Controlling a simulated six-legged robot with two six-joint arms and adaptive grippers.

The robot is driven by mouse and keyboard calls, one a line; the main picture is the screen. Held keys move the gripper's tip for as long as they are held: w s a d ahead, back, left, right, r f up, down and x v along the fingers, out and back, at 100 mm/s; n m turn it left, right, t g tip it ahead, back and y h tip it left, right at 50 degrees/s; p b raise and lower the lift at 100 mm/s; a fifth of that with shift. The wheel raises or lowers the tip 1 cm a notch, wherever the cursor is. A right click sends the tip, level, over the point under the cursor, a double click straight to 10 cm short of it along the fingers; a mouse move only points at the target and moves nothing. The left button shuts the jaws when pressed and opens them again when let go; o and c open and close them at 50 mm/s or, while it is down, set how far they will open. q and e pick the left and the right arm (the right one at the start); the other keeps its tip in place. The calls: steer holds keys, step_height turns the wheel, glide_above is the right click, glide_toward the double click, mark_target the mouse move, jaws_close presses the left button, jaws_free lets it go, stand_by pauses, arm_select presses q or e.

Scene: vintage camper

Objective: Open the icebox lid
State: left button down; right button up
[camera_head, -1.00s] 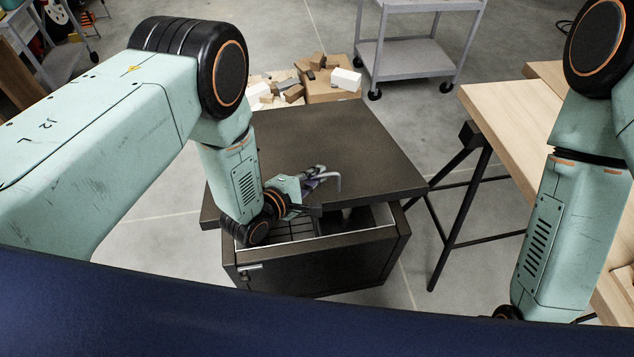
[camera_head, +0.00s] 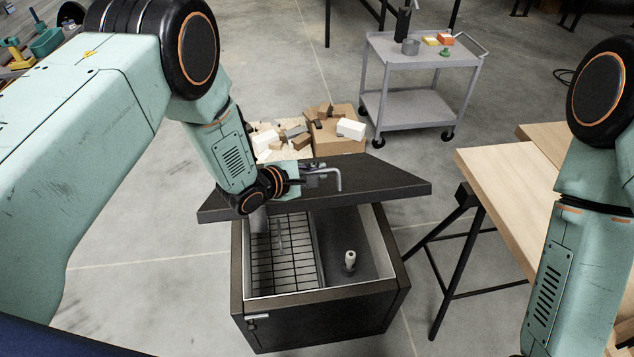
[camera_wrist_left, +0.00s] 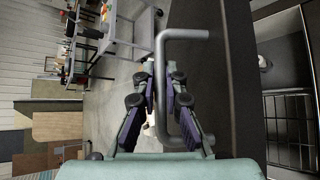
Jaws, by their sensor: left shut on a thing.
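The icebox (camera_head: 325,318) is a dark box on the floor with a pale inner rim. Its dark lid (camera_head: 385,182) is raised and tilted steeply at the back, so the inside shows. A bent grey metal handle (camera_head: 338,180) is on the lid; it also shows large in the left wrist view (camera_wrist_left: 186,34). My left gripper (camera_head: 312,174) is shut on this handle at the lid's upper side, and its fingers (camera_wrist_left: 161,80) lie beside the bar in the wrist view. My right arm shows at the right, but its gripper is out of view.
A wire rack (camera_head: 275,268) and a small pale upright object (camera_head: 350,259) are inside the icebox. A wooden trestle table (camera_head: 510,190) stands close on the right. A grey cart (camera_head: 420,105) and a box of wood blocks (camera_head: 340,147) stand behind. Floor at the left front is clear.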

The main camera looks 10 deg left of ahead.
arm_select(q)
steer(key=shift+w+a+r, duration=0.15)
steer(key=shift+w+r, duration=0.35)
steer(key=shift+r, duration=0.15)
steer(key=c, duration=1.4)
jaws_free()
steer(key=shift+f, duration=0.2)
steer(key=shift+s, duration=0.1)
steer(key=shift+s, duration=0.1)
steer(key=v, duration=1.2)
steer(key=shift+c, duration=0.3)
